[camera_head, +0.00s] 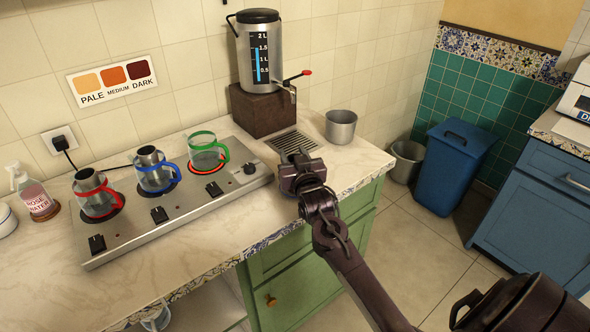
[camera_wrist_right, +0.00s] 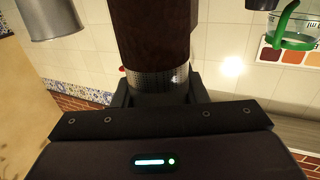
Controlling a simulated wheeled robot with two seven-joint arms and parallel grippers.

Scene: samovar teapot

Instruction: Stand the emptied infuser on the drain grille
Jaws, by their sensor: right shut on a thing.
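My right gripper (camera_head: 299,164) is over the counter, just in front of the drain grille (camera_head: 290,141). Its jaws are shut on the infuser. In the right wrist view, which is upside down, a perforated metal band of the infuser (camera_wrist_right: 157,79) shows between the two fingers. The gripper hides the infuser in the head view, so I cannot tell whether it touches the counter or the grille. The grille is a slotted metal plate in front of the wooden block, with its near end close to the gripper. My left gripper is not in view.
A metal urn (camera_head: 259,55) with a red-tipped tap lever stands on a wooden block (camera_head: 262,110) behind the grille. A steel pot (camera_head: 341,127) stands to the right. A hob (camera_head: 165,212) with red-, blue- and green-handled jugs lies left.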

